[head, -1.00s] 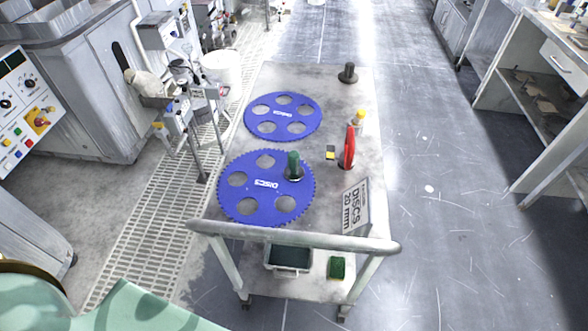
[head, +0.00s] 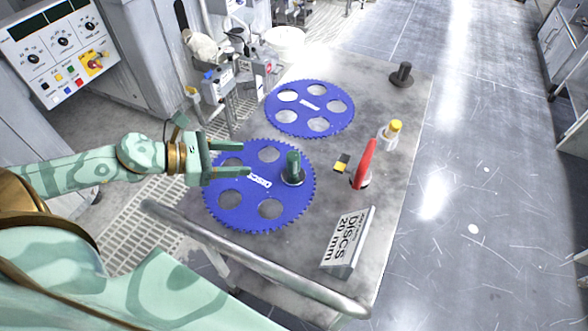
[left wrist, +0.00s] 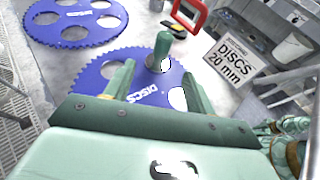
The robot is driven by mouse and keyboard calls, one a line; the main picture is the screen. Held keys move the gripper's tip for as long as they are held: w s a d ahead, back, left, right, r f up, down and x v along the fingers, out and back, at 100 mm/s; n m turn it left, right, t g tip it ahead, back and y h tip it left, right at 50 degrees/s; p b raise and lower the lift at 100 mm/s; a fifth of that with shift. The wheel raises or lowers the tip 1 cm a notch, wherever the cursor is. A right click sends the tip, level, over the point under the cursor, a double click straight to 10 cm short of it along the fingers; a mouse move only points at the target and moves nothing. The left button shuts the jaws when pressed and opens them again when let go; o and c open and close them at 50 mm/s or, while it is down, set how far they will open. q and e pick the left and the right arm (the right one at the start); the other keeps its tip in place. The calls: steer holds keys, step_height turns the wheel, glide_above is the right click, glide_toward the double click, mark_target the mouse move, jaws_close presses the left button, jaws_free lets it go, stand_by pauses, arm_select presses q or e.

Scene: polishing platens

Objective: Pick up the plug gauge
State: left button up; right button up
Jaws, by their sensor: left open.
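The likely plug gauge, a dark green upright handle on a round grey base (head: 292,168), stands at the right part of the nearer blue toothed disc (head: 228,207). In the left wrist view the green handle (left wrist: 162,48) rises beyond my fingertips, roughly between their lines. My left gripper (head: 246,160) is open and empty, to the left of the handle and above the disc, fingers pointing at it. A gap remains between fingertips and handle. Its two fingers also show in the left wrist view (left wrist: 160,78).
A second blue disc (head: 310,108) lies farther back on the grey cart top (head: 390,130). A "DISCS 20 mm" sign (head: 347,240) and the cart's rail (head: 250,258) are nearer.

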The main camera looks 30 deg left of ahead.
mark_target(284, 175)
arm_select(q)
steer(key=b+x, duration=0.3)
steer(key=x, duration=0.3)
steer(key=shift+f, duration=0.1)
steer(key=shift+w+d, duration=0.1)
steer(key=shift+w, duration=0.15)
steer(key=p+x, duration=0.1)
steer(key=x, duration=0.2)
steer(key=shift+w+d, duration=0.25)
steer(key=shift+w, duration=0.05)
steer(key=shift+w+d+f+p, duration=0.4)
steer(key=shift+d+f+p, duration=0.05)
steer(key=shift+d, duration=0.15)
steer(key=x, duration=0.4)
steer(key=shift+d+f+p, duration=0.3)
steer(key=shift+f+p, duration=0.1)
steer(key=shift+f, duration=0.05)
jaws_close()
